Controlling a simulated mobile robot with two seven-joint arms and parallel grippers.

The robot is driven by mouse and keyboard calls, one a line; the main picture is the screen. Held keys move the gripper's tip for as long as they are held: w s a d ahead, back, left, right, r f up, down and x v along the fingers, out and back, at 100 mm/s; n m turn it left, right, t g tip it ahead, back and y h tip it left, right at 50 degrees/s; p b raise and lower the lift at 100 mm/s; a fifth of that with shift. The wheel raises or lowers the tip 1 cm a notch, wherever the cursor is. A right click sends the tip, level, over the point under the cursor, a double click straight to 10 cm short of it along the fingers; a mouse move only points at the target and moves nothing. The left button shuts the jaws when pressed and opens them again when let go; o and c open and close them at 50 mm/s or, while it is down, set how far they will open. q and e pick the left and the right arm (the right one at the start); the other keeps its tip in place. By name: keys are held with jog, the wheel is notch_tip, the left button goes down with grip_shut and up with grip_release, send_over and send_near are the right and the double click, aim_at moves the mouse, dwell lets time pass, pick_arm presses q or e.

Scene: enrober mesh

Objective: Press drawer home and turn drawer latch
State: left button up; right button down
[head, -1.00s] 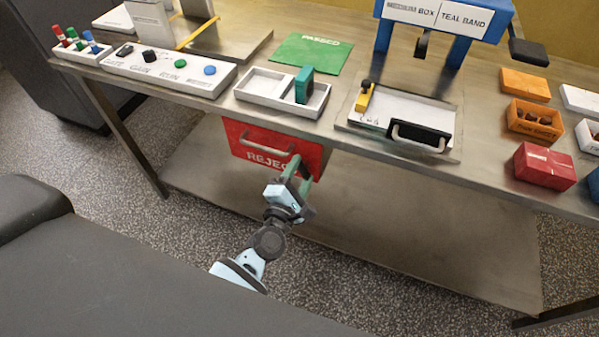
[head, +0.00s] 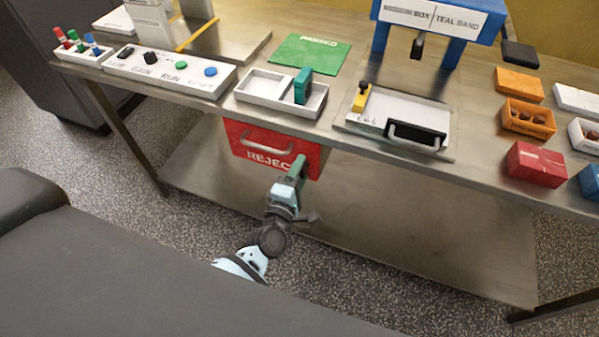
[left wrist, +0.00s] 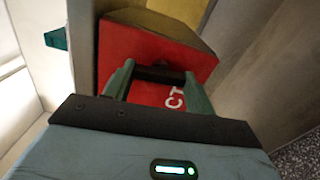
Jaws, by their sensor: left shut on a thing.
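The red drawer (head: 243,150), lettered "REJECT" with a grey bar handle (head: 266,144), is under the bench's front edge. Its right side shows, and I cannot tell how far it stands out. My left gripper (head: 299,168) is at the right end of its front, hiding the last letter. In the left wrist view, the gripper's green fingers (left wrist: 160,82) are shut on a small dark piece (left wrist: 158,74) on the red front (left wrist: 140,52), perhaps the latch. The letters "CT" show beside the right finger. My right gripper is not in view.
The bench top (head: 225,112) overhangs the drawer. The lower shelf (head: 420,235) is clear.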

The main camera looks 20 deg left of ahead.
pick_arm(q)
jog(key=o, duration=1)
jog(key=shift+s, duration=0.15)
jog(key=s, duration=0.7)
jog(key=shift+s+a, duration=0.1)
jog(key=shift+s, duration=0.2)
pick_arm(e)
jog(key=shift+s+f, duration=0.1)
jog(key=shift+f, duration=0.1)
